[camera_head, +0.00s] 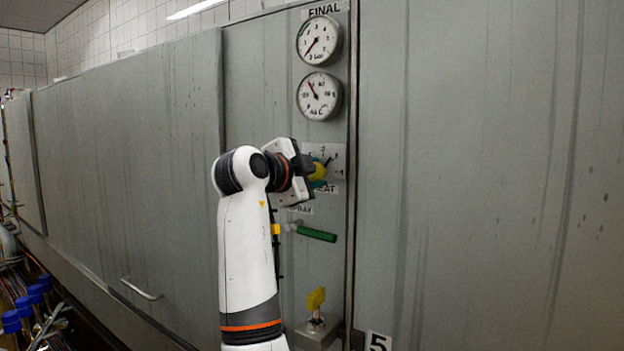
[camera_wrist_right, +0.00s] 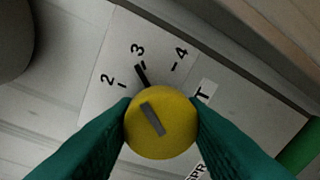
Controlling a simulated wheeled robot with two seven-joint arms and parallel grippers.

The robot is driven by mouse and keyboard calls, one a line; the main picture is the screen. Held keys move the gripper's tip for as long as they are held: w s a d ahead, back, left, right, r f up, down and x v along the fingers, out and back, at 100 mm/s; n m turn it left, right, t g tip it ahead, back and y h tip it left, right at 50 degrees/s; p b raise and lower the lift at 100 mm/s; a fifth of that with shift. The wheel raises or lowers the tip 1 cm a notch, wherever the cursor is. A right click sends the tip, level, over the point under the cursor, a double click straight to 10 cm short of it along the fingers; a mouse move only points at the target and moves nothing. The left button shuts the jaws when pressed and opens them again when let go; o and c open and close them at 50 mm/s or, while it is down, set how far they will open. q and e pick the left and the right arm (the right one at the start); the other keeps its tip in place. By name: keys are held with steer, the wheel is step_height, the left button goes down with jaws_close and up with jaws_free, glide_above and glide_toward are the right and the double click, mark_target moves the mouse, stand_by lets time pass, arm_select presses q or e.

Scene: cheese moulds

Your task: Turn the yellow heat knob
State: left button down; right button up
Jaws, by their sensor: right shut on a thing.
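The yellow heat knob (camera_head: 319,171) sits on a pale scale plate on the grey panel, below two dials. In the right wrist view the round knob (camera_wrist_right: 160,136) shows face-on with a grey bar on it. Its black pointer (camera_wrist_right: 142,75) stands close to the 3 mark, between the 2 and the 4. My right gripper (camera_wrist_right: 160,112) is shut on the knob, with a green finger against each side. In the head view my right gripper (camera_head: 314,172) partly covers the knob and its plate. My left gripper is not in view.
Two round gauges (camera_head: 320,68) are above the knob. A green-handled spray lever (camera_head: 316,234) sticks out below it, and a yellow valve handle (camera_head: 316,299) is lower down. A metal door handle (camera_head: 141,290) is at left. The panel at right is bare.

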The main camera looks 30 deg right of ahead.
steer(key=shift+m, duration=0.8)
steer(key=o, duration=1)
steer(key=b+v, duration=0.3)
steer(key=v, duration=0.9)
steer(key=shift+s, duration=0.1)
